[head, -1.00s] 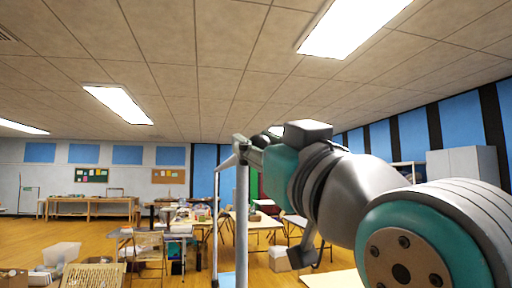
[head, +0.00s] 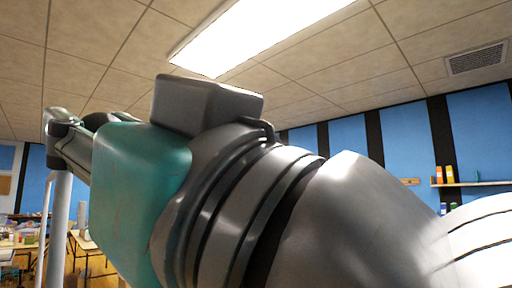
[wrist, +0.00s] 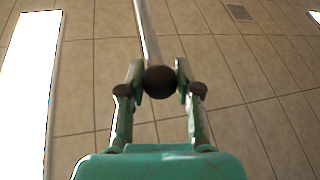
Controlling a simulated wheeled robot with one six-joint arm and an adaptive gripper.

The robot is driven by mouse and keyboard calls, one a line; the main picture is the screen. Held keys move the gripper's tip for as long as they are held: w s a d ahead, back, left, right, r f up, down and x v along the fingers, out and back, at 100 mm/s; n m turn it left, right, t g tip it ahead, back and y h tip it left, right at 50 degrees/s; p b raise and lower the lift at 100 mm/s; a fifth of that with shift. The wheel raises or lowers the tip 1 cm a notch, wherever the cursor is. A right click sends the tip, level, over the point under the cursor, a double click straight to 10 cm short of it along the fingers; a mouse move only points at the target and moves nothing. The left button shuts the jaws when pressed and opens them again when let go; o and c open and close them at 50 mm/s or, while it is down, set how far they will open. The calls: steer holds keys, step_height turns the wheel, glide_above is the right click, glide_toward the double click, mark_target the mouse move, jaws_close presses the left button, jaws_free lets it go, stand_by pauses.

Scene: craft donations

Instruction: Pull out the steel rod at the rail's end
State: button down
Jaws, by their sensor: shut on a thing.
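In the wrist view a pale steel rod (wrist: 148,30) runs down from the top edge to a dark round knob (wrist: 160,82) at its near end. My gripper (wrist: 160,75) is shut on the knob, with one finger on each side of it. The rod's far end is out of that view. In the head view my gripper (head: 58,128) is at the left, at the top of a grey upright post (head: 58,230). My own arm fills the middle there, and the rod and knob cannot be made out.
A second thin upright (head: 43,235) stands left of the post. Tables with craft things (head: 20,235) stand low at the left. A ceiling light (head: 250,35) is overhead.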

steer(key=c, duration=0.8)
jaws_free()
step_height(320, 180, up, 10)
steer(key=shift+r, duration=0.1)
steer(key=shift+w, duration=0.1)
